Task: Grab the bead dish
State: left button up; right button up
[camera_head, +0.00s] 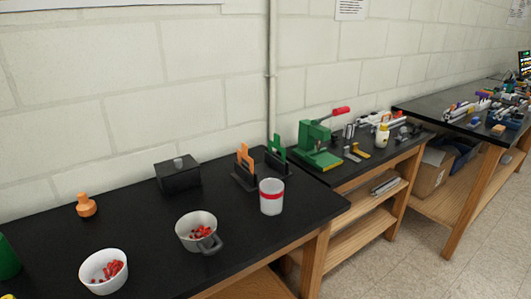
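Two small containers with red bits stand on the black worktop. One is a round white bowl (88,281) near the front left, with red pieces (115,269) inside. I cannot tell for sure which one is the bead dish. Both stand upright and apart from each other. Neither of my grippers shows in the head view.
Behind are a black lidded box (178,176), an orange knob-like piece (86,206) and dark holders with orange and green parts (245,170). A green press (316,146) stands on the adjoining bench.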

aim_at(92, 268)
jog(key=k+u, duration=0.1)
jog(key=u, duration=1.1)
